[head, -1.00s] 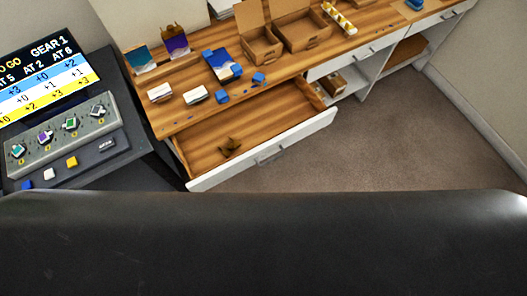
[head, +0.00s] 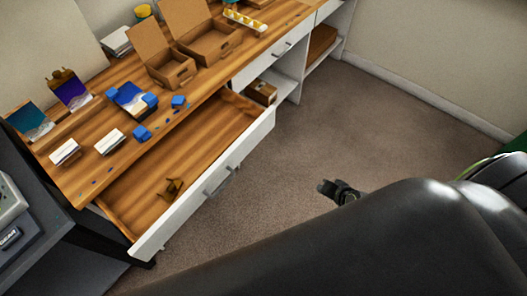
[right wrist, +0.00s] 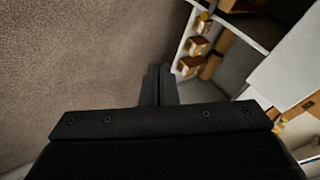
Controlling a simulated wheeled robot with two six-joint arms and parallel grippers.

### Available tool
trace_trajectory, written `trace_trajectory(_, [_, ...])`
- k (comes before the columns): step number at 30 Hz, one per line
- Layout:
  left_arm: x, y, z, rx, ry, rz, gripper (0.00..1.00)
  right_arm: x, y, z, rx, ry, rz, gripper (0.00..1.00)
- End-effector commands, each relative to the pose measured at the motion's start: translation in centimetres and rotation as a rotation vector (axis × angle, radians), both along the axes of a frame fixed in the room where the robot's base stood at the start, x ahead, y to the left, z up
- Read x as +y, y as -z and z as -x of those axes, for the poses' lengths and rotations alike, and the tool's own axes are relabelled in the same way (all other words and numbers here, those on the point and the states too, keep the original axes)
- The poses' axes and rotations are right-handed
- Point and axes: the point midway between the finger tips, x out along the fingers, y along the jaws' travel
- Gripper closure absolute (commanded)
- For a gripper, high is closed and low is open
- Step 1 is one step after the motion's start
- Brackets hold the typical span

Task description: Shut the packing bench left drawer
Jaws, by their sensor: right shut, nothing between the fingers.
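The packing bench (head: 75,185) has a wooden top and white fronts. A small brown object (head: 172,188) lies in the drawer near the front. My right gripper (head: 325,188) is over the carpet, right of the drawer front and apart from it. In the right wrist view its fingers (right wrist: 158,70) are together with nothing between them. My left gripper is not in view.
Open cardboard boxes (head: 170,72), blue pieces and small white boxes (head: 110,141) stand on the bench top. A dark table (head: 40,235) stands close by the drawer's left end. Carpet (head: 330,130) in front of the bench is clear.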

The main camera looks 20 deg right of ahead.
Motion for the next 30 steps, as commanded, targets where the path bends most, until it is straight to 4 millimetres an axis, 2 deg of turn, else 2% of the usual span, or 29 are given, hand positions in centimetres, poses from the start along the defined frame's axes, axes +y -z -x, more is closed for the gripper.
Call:
trace_trajectory(1, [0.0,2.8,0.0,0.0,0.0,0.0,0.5,0.3,0.5,-1.8,-0.051,0.016,-0.055,1.0])
trace_trajectory(6, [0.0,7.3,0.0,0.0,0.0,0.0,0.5,2.2,-2.9,-6.3,-0.191,0.046,-0.274,1.0])
trace_trajectory(12, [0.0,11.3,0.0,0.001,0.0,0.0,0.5,5.0,-7.5,-9.0,-0.304,0.02,-0.515,1.0])
trace_trajectory(17, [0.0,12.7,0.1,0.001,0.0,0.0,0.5,6.5,-10.1,-9.5,-0.34,-0.009,-0.628,1.0])
trace_trajectory(21, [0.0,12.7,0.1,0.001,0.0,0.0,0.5,7.1,-11.0,-9.9,-0.349,-0.016,-0.66,1.0])
trace_trajectory(26, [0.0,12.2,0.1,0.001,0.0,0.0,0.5,8.1,-10.6,-11.5,-0.35,-0.016,-0.662,1.0])
trace_trajectory(30, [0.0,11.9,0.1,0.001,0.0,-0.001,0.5,9.5,-9.8,-14.0,-0.349,-0.015,-0.662,1.0])
